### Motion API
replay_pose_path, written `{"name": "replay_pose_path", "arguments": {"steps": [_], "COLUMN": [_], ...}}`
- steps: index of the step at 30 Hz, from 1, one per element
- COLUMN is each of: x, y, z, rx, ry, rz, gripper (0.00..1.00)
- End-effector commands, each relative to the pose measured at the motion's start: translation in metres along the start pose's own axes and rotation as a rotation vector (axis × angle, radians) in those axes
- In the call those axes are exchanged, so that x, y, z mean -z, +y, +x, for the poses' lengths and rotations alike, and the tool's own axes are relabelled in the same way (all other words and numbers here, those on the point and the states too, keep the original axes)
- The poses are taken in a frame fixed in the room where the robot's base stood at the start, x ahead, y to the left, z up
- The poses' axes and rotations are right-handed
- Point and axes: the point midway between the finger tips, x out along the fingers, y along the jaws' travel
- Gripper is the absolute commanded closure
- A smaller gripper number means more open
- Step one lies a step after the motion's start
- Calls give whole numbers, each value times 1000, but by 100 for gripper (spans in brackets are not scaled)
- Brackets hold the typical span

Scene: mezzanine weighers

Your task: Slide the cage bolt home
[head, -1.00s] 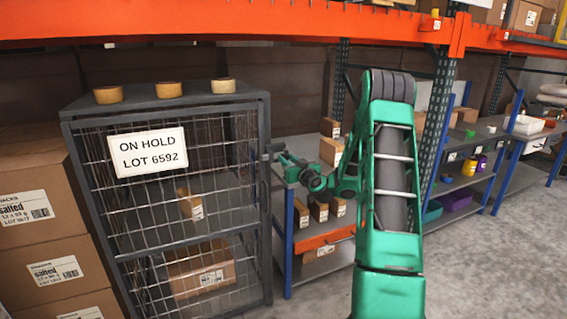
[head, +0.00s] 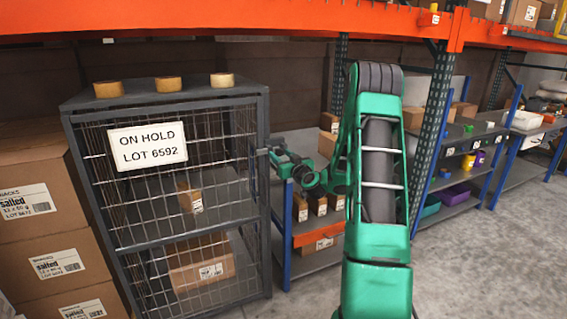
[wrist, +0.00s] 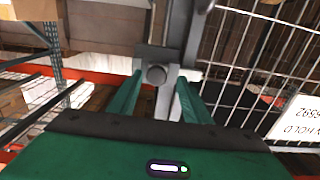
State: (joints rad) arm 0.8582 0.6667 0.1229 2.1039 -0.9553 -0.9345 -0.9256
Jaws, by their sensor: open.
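The cage (head: 265,200) is a dark grey frame with wire mesh and an "ON HOLD LOT 6592" sign (head: 147,146). In the wrist view, the cage bolt (wrist: 157,75) shows as a round grey knob on a grey bracket at the cage's edge post. My gripper (wrist: 158,88) is open, with one green finger on each side of the knob's line; I cannot tell whether either touches it. In the head view, my gripper (head: 274,153) is at the cage's right front edge, at about mid-sign height. The bolt is mostly hidden there.
Cartons (head: 40,255) are stacked left of the cage, and tape rolls (head: 168,84) lie on its top. Boxes sit inside behind the mesh. A blue-posted shelf (head: 287,235) with small boxes stands close on the right. The floor (head: 480,260) at front right is clear.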

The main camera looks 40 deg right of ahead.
Motion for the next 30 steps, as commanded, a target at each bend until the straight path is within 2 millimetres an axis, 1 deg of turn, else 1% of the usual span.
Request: {"name": "replay_pose_path", "arguments": {"steps": [9,15,18,21,30], "x": [-1,-1,-1,0,0], "y": [1,0,-1,-1,-2], "z": [-54,-83,-92,-97,-99], "rx": [-4,-2,0,1,1], "ry": [-4,-4,-3,-1,-1], "rz": [4,4,2,1,0], "gripper": [56,56,56,56,56]}}
